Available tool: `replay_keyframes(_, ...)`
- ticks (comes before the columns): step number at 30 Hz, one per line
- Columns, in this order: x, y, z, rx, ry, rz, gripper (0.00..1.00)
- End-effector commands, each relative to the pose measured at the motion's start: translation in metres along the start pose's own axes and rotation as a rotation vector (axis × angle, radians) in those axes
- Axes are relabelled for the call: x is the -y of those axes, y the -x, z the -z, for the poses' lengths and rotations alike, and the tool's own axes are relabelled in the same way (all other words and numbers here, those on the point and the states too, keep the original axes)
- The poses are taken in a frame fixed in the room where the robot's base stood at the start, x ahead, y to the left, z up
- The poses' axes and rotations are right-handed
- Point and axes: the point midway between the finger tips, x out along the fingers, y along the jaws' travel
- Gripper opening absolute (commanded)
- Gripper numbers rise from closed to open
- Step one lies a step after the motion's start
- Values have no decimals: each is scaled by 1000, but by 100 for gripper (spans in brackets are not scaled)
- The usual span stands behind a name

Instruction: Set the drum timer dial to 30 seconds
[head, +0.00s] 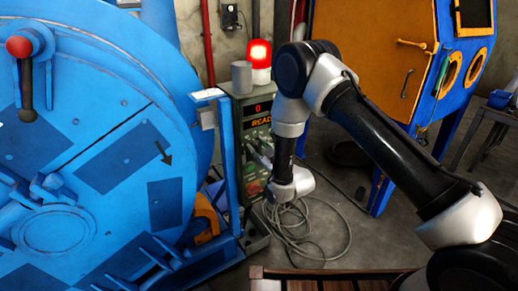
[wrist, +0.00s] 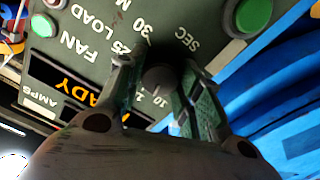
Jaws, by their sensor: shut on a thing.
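The timer dial (wrist: 158,78) is a dark round knob on the green control panel (wrist: 100,22), seen in the wrist view. My gripper (wrist: 156,72) has one finger on each side of the dial and is shut on it. Printed 25 and 30 show beside the dial, with SEC to the right. Smaller numbers show below it, partly covered by the fingers. I cannot tell which number the dial points to. In the head view my gripper (head: 260,159) is at the front of the control box (head: 235,125); the dial is hidden there.
The display (head: 257,115) shows a red 0 and orange READ letters. A lit red beacon (head: 259,53) and a grey cylinder (head: 241,77) stand on the box. The blue drum machine (head: 110,90) is left, an orange-and-blue cabinet (head: 370,50) right. Cable loops (head: 320,245) lie on the floor.

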Motion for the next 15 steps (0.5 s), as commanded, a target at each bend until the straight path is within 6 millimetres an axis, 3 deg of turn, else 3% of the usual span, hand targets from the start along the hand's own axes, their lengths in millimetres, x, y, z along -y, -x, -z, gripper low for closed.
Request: replay_keyframes(15, 1, 2, -3, 8, -489, -1, 11)
